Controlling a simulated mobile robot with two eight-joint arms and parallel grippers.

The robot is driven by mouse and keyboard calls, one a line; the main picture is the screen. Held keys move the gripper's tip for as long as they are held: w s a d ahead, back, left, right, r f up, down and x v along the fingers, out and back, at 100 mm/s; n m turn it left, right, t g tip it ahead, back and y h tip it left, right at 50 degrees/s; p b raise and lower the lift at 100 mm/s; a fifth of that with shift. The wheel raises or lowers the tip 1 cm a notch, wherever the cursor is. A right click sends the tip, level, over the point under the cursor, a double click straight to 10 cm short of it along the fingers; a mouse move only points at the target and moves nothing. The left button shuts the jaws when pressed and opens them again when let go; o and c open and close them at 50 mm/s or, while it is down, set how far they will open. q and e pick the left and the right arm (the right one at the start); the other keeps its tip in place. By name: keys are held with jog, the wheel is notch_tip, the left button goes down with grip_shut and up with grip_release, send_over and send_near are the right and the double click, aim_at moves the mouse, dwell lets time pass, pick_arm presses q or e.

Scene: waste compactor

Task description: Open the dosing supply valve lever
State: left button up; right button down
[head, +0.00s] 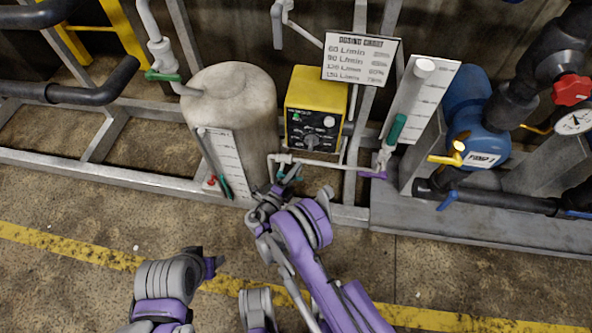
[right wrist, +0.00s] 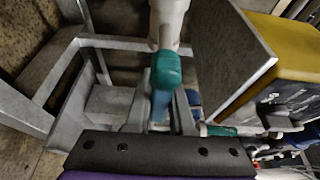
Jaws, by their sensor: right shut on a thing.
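My right gripper (head: 268,203) is low in front of the pipework, just below and left of the yellow box. In the right wrist view, its fingers (right wrist: 160,112) are shut on a teal lever handle (right wrist: 166,70), which I take as the dosing supply valve lever. A pale round fitting (right wrist: 169,22) is behind the handle. In the head view my gripper hides most of this spot; a teal piece (head: 290,177) shows at its tip. Part of my left arm is at the lower left, and its gripper's jaws cannot be made out.
The yellow control box (head: 314,112) stands above the gripper, beside a pale tank (head: 234,100). A sign (head: 360,59) hangs above it. A blue pump (head: 476,125) and pipes stand right. Steel frame rails (head: 100,180) run along the floor; open floor (head: 60,285) lies in front.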

jog(key=c, duration=0.8)
grip_release()
jog(key=p+v, duration=0.2)
jog(key=v, duration=0.9)
